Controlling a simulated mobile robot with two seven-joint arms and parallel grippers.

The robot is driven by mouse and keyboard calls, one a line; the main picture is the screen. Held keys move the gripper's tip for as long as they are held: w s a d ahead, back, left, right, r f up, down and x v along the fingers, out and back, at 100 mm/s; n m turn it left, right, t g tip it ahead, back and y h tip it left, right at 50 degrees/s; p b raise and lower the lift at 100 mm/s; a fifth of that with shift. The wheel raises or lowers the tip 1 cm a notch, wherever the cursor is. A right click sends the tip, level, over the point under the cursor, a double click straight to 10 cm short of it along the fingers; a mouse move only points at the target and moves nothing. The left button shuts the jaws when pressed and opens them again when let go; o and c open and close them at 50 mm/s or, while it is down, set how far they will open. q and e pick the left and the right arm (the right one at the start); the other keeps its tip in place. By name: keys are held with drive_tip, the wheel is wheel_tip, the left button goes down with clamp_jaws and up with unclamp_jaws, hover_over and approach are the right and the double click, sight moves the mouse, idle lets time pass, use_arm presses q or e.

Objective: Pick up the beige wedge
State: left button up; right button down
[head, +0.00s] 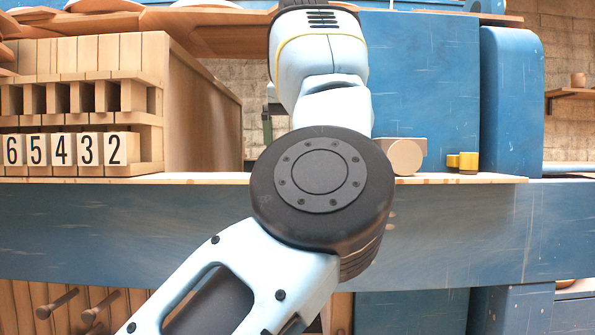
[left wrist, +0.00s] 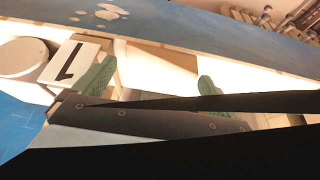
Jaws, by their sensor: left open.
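A beige block (left wrist: 158,70), which looks like the beige wedge, lies on the pale bench top in the left wrist view. My left gripper (left wrist: 152,84) is open, with one green fingertip on either side of this block. I cannot tell whether the fingers touch it. In the head view my left arm crosses the middle and hides the block and most of the gripper. Only a dark green sliver, likely part of the gripper, shows beside the arm. My right gripper is not in view.
A white block marked 1 (left wrist: 72,62) and a round pale piece (left wrist: 22,57) sit close beside the left finger. A wooden rack (head: 80,100) with numbered blocks stands left. A pale cylinder (head: 405,157) and a yellow piece (head: 467,161) are right of my arm.

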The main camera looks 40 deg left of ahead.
use_arm(q)
drive_tip(key=shift+x, duration=1.5)
drive_tip(key=c, duration=0.6)
drive_tip(key=shift+r, duration=0.15)
drive_tip(key=shift+s+a+r, duration=0.1)
drive_tip(key=shift+a+r, duration=0.1)
drive_tip(key=shift+r, duration=2.95)
drive_tip(key=shift+s+a+r, duration=0.1)
drive_tip(key=shift+r, duration=0.2)
drive_tip(key=s+a, duration=0.4)
drive_tip(key=a, duration=0.1)
drive_tip(key=s+a, duration=0.4)
drive_tip(key=a, duration=0.1)
drive_tip(key=s+a, duration=0.4)
drive_tip(key=shift+s+a, duration=0.25)
drive_tip(key=shift+a, duration=0.15)
